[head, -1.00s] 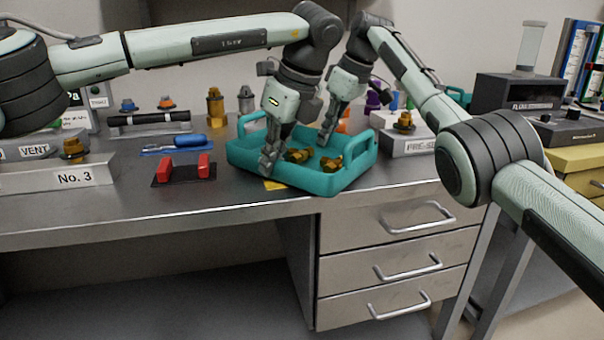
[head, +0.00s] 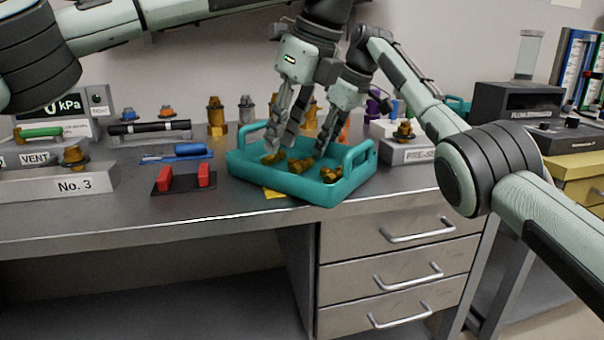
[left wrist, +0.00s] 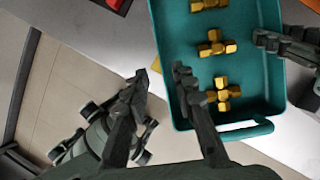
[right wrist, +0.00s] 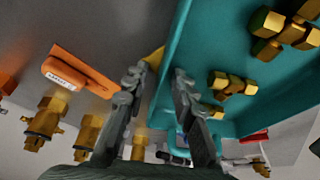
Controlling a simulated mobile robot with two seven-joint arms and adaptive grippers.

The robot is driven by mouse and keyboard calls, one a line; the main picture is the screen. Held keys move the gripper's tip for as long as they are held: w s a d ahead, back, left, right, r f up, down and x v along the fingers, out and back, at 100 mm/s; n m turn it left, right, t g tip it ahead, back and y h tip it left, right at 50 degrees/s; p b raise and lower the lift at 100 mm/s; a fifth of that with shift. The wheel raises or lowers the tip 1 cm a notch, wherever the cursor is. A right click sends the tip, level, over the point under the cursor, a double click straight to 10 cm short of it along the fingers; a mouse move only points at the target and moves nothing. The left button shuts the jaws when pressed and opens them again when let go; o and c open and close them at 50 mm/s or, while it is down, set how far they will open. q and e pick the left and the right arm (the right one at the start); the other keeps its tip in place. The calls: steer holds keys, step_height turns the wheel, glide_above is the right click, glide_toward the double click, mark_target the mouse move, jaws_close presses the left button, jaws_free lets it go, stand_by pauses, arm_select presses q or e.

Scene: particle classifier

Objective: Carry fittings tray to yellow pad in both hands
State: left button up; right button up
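The teal fittings tray (head: 330,195) sits on the steel bench with brass fittings (head: 299,164) inside. A yellow patch (head: 275,193), apparently the pad's edge, shows under its front left side; the rest is hidden. My left gripper (head: 281,150) is open and empty above the tray. In the left wrist view its fingers (left wrist: 160,75) stand apart, one overlapping the tray wall (left wrist: 163,40) and one outside. My right gripper (head: 320,150) appears over the tray's far side. In the right wrist view its fingers (right wrist: 160,75) are apart with nothing held, near the tray's edge (right wrist: 178,45).
A black stand with red blocks (head: 183,181) and a blue-handled tool (head: 185,150) lie left of the tray. Brass fittings (head: 216,116) stand behind it. A grey labelled block (head: 400,153) is close on the right. The bench's front edge is near the tray.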

steer(key=shift+r, duration=0.1)
arm_select(q)
steer(key=v, duration=0.4)
arm_select(e)
steer(key=v, duration=1.1)
steer(key=shift+r, duration=0.4)
steer(key=shift+d, duration=0.1)
